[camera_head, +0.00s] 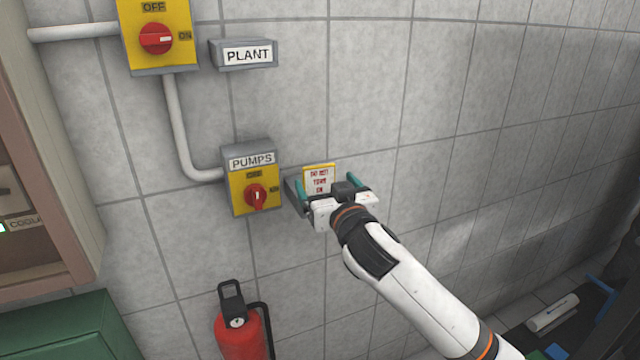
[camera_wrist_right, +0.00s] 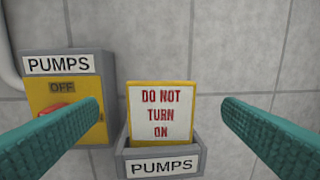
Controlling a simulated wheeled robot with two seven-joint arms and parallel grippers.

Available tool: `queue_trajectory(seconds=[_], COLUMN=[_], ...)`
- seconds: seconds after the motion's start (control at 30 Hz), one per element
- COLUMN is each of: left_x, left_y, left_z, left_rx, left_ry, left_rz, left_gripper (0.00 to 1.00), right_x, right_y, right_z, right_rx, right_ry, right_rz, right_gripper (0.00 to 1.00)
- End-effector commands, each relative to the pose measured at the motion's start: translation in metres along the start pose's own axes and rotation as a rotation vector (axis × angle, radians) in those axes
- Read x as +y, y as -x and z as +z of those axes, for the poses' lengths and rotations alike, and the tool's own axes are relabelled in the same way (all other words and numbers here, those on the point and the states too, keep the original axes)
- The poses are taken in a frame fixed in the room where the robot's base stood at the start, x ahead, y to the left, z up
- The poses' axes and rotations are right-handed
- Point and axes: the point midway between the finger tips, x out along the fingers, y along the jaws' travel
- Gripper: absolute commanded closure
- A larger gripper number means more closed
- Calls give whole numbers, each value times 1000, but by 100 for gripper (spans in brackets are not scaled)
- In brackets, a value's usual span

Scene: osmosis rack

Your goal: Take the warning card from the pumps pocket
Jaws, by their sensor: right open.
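The warning card (camera_wrist_right: 161,114), white with a yellow border and red words "DO NOT TURN ON", stands upright in the grey pumps pocket (camera_wrist_right: 161,167) on the wall. It also shows in the head view (camera_head: 319,178), where my gripper hides most of the pocket. My right gripper (camera_head: 328,186) is open in front of the card. In the right wrist view its two teal fingers (camera_wrist_right: 158,115) are spread to the left and right of the card, apart from it. My left gripper is not in view.
The yellow pumps switch box (camera_head: 252,183) with a red knob is left of the pocket. A plant pocket (camera_head: 245,54) and another switch box (camera_head: 158,37) are higher up. A red fire extinguisher (camera_head: 240,335) stands below. The tiled wall to the right is clear.

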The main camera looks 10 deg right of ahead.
Motion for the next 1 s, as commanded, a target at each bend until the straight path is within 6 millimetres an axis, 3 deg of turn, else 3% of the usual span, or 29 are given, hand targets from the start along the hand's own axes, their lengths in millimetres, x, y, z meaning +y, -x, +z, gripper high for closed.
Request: queue_trajectory(seconds=[0.6,0.93,1.0], left_x=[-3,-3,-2], left_y=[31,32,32], left_z=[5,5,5], left_rx=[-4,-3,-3], left_ry=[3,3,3], left_rz=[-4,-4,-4], left_gripper=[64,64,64], right_x=[-1,-1,-1], right_y=[-70,-76,-76], right_z=[6,4,4], right_rx=[1,0,0], right_ry=[0,0,0], right_rz=[-1,1,1], right_gripper=[11,11,22])
